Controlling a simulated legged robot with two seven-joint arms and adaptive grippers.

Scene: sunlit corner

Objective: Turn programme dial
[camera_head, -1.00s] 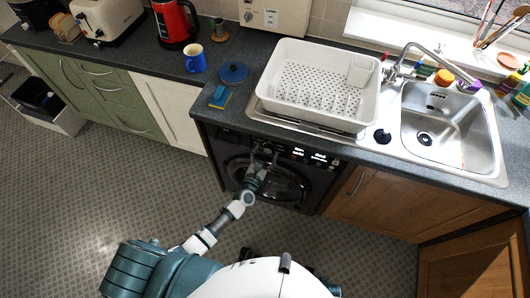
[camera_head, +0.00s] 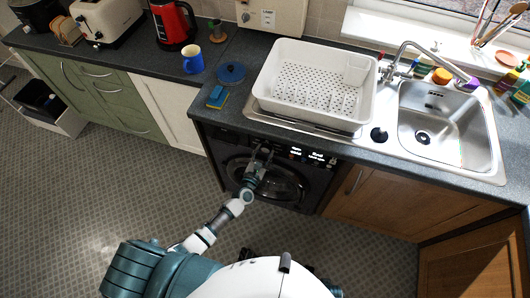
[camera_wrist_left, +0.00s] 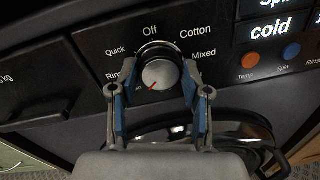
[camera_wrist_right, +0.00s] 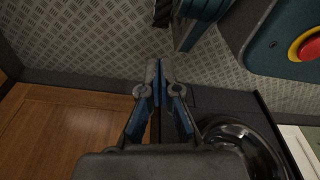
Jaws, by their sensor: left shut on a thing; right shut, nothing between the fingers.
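The programme dial (camera_wrist_left: 160,72) is a round grey knob on the dark panel of the washing machine (camera_head: 301,187). A red mark on its face points to the lower left, below the partly hidden "Rin..." label; "Off" is printed above it. My left gripper (camera_head: 263,152) is shut on the dial, one finger on each side in the left wrist view. In the head view the gripper hides the dial. My right gripper (camera_wrist_right: 158,76) is shut and empty in the right wrist view, with patterned floor behind its tips.
Orange and blue buttons (camera_wrist_left: 292,51) and a lit display (camera_wrist_left: 280,25) lie right of the dial. The worktop (camera_head: 225,113) overhangs the machine. The floor (camera_head: 90,215) at left is clear.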

